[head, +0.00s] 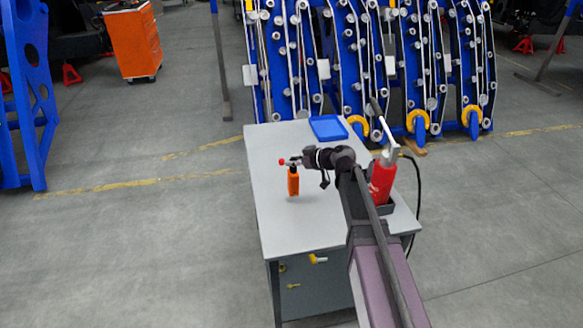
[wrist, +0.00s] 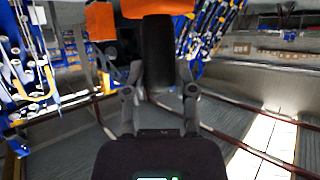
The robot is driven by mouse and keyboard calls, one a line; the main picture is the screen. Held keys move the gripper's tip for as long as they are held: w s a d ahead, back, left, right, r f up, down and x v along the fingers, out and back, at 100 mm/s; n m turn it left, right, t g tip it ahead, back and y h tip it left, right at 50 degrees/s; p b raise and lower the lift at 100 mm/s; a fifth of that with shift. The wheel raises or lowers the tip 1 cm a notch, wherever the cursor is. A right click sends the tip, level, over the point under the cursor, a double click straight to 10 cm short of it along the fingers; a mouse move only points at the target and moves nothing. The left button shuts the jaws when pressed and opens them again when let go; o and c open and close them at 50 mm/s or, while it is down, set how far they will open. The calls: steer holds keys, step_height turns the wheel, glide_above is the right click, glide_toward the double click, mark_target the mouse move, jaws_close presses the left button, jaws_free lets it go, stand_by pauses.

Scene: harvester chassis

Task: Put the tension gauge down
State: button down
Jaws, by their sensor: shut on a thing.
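The tension gauge is an orange block (head: 293,182) with a dark upper part, seen over the left part of the grey table (head: 278,225). My gripper (head: 297,163) is shut on its dark upper part and holds it upright. The orange end hangs low, close to the tabletop; I cannot tell whether it touches. In the wrist view the gauge's dark part (wrist: 158,55) stands between the fingers of my gripper (wrist: 160,90), with orange at the top edge. A small red knob (head: 281,162) shows beside the gripper in the head view.
A blue tray (head: 328,127) lies at the table's back. A red tool with a pale top (head: 383,180) stands in a dark holder (head: 384,209) at the right, beside my arm. The table's front left is bare. Blue chassis frames (head: 360,60) stand behind.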

steer(key=shift+w+a, duration=0.1)
steer(key=shift+w, duration=0.5)
steer(key=shift+w+f+b, duration=0.1)
steer(key=shift+f+b, duration=1.7)
steer(key=shift+f, duration=0.15)
steer(key=shift+c, duration=2.2)
jaws_free()
steer(key=shift+s+d+r+p, duration=0.3)
steer(key=shift+d+r, duration=0.05)
steer(key=shift+r, duration=0.15)
steer(key=p+v, duration=0.4)
steer(key=v, duration=0.7)
steer(key=shift+p, duration=0.3)
